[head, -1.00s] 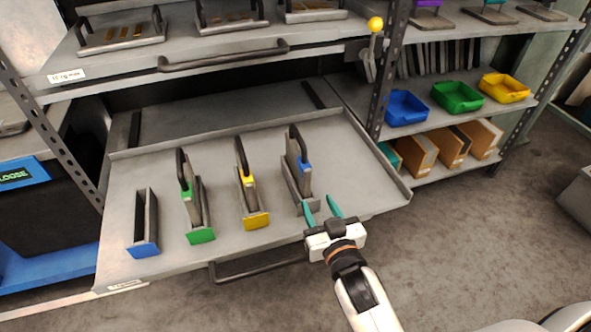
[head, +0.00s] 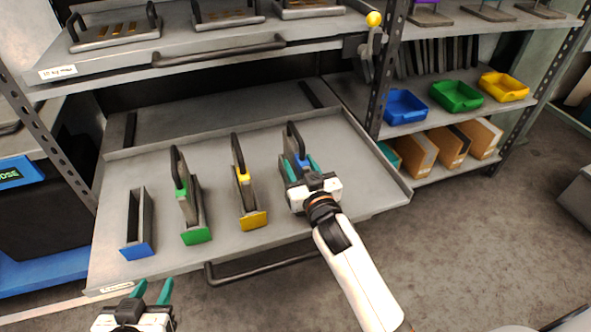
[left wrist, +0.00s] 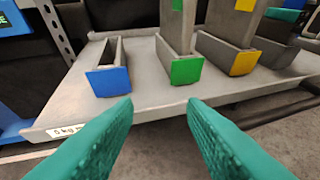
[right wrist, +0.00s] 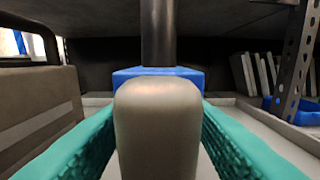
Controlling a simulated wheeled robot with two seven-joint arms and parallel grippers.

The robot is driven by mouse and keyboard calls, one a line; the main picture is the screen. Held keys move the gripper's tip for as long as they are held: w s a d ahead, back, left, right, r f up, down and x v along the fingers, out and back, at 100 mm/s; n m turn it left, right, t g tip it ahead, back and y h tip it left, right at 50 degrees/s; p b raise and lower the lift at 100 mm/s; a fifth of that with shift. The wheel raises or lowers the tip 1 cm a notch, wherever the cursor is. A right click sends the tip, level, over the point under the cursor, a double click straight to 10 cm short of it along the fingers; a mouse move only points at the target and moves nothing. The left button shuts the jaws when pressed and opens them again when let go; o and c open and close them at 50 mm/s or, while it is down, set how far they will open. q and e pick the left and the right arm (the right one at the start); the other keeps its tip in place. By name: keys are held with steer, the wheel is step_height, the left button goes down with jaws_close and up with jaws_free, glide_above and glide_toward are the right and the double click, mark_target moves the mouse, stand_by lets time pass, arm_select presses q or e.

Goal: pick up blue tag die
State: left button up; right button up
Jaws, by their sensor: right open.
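The blue tag die (head: 292,140) stands upright at the right end of the pulled-out tray, with a dark loop handle and a blue tag. My right gripper (head: 301,165) is over its near end, fingers open on either side of it. In the right wrist view, the blue tag (right wrist: 190,77) shows behind a rounded grey metal part that stands between the two fingers; contact cannot be told. My left gripper (head: 153,287) is open and empty in front of the tray's near left edge. It also shows in the left wrist view (left wrist: 160,106).
The tray (head: 330,205) also holds a green-tagged die (head: 181,186), a yellow-tagged die (head: 243,176) and an empty blue-fronted holder (head: 138,252). An upper shelf (head: 110,65) overhangs the back. A rack post (head: 385,85) stands right. Blue, green and yellow bins sit beyond it.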

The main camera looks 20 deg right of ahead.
steer(key=shift+w, duration=0.65)
jaws_close()
stand_by(0.9)
steer(key=shift+r, duration=0.25)
